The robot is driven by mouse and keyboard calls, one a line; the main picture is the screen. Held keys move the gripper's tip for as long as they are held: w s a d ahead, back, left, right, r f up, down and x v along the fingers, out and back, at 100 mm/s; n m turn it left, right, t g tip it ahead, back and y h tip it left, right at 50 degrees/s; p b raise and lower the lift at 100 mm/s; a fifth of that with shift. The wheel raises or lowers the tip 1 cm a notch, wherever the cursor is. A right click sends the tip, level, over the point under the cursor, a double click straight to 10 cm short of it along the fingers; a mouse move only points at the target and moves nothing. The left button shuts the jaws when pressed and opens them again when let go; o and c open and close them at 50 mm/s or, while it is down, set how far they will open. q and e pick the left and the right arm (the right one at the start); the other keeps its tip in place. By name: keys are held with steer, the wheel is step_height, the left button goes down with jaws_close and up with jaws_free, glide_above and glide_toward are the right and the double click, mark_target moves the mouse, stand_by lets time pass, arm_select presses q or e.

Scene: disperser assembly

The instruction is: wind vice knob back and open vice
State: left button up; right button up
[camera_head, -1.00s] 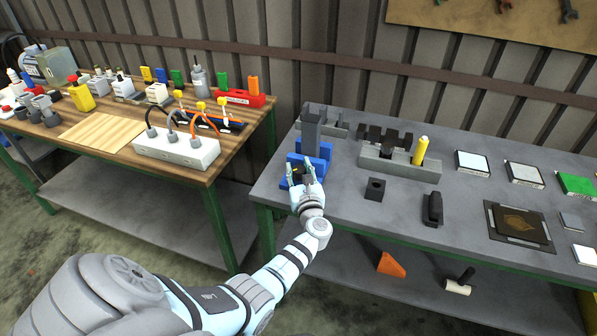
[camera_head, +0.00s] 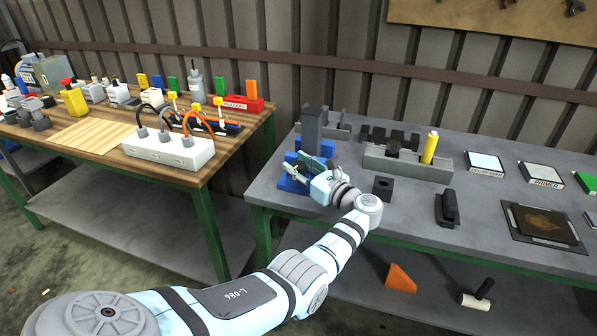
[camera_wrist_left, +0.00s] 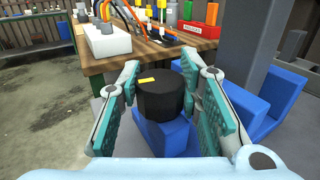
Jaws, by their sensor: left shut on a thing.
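The blue vice (camera_head: 289,184) stands near the left end of the grey bench, with a tall dark grey block (camera_head: 311,130) upright in it. In the left wrist view the vice (camera_wrist_left: 268,95) is at the right and the black round knob (camera_wrist_left: 160,103), with a yellow mark on top, is in the middle. My left gripper (camera_head: 309,168) is at the vice, reaching in from the right. In the wrist view its teal-padded fingers (camera_wrist_left: 165,90) are on either side of the knob, shut on it. In the head view the fingers hide the knob. My right gripper is out of view.
A grey holder (camera_head: 405,165) with a yellow cylinder (camera_head: 430,147) stands right of the vice. A black block (camera_head: 383,187) lies close to my wrist. A wooden table (camera_head: 90,135) with bottles and a white socket box (camera_head: 170,150) is at the left, across a gap.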

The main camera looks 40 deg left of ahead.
arm_select(q)
steer(key=o, duration=1.2)
steer(key=shift+d, duration=0.15)
steer(key=d, duration=0.4)
steer(key=s+d, duration=0.1)
steer(key=d, duration=0.2)
steer(key=s+d, duration=0.1)
steer(key=d, duration=0.3)
steer(key=shift+s+d, duration=0.1)
steer(key=shift+d, duration=0.25)
steer(key=shift+a, duration=0.1)
